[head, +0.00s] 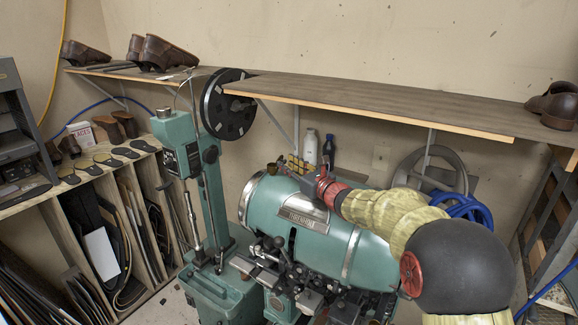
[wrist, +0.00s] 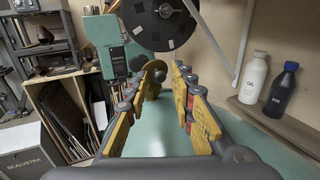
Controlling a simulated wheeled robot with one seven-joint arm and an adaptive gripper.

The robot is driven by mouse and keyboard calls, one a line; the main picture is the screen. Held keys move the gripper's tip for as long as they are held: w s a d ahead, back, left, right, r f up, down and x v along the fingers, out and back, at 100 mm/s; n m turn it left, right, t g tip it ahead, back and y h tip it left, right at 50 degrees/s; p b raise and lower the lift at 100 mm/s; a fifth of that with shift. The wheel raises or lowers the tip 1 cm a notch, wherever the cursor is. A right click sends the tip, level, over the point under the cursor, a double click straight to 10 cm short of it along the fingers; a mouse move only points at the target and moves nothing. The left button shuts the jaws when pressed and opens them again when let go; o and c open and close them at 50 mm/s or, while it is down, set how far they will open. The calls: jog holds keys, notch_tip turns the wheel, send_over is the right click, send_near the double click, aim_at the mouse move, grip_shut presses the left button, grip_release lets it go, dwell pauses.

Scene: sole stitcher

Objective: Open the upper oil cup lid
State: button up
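The upper oil cup (head: 272,168) is a small brass piece on top of the green sole stitcher (head: 262,205), at the left end of its drum. In the wrist view the brass cup (wrist: 153,88) stands ahead of my fingers, with a rounded brass piece at its top that looks like the lid (wrist: 156,70). I cannot tell whether the lid is up or down. My gripper (head: 294,164) is just right of the cup in the head view. In the wrist view its yellow fingers (wrist: 158,92) are apart, with the cup showing in the gap and no clear contact.
A black wheel (head: 227,104) and green column (head: 212,195) stand left of the cup. A wooden shelf (head: 380,98) runs along the wall above my arm. A white bottle (wrist: 252,77) and dark bottle (wrist: 281,87) stand on a small ledge at right.

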grip_shut()
jog(key=shift+r, duration=0.1)
jog(key=shift+a+r+g+p, duration=0.1)
jog(key=shift+r+g+p, duration=0.35)
jog(key=shift+p, duration=0.7)
jog(key=shift+w+a+r+n+g+h+p, duration=0.15)
jog(key=shift+n+g+h+p, duration=0.3)
jog(key=shift+p, duration=0.5)
jog(key=shift+h+p, duration=0.35)
jog(key=shift+p, duration=0.1)
jog(key=shift+f, duration=0.2)
jog(key=shift+o, duration=1)
grip_release()
jog(key=shift+o, duration=0.3)
